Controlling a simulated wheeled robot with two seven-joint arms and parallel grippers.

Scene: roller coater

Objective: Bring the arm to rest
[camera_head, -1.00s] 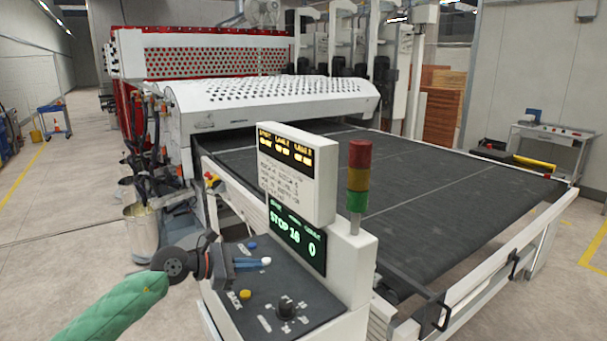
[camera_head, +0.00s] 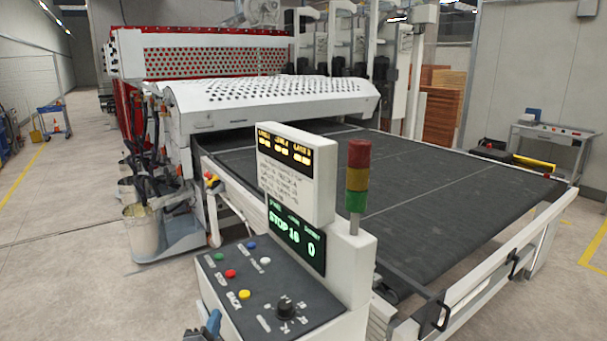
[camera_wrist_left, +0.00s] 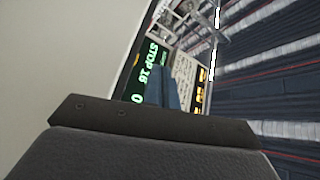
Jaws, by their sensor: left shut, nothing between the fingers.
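My left gripper (camera_head: 208,326) shows only in part at the bottom edge of the head view, just below the front edge of the control panel (camera_head: 262,292). Its blue fingers (camera_wrist_left: 164,88) show close together and empty in the left wrist view, with the console's green display behind them. The gripper is apart from the panel's buttons. The panel carries several coloured buttons and a black knob (camera_head: 285,306). The green display (camera_head: 297,236) reads STOP, 16 and 0. My right gripper is not in view.
The wide dark conveyor belt (camera_head: 440,190) lies behind the console. A red, yellow and green signal tower (camera_head: 357,176) stands on the console. Buckets (camera_head: 141,230) stand on the left by the machine. The floor (camera_head: 60,270) at left is clear.

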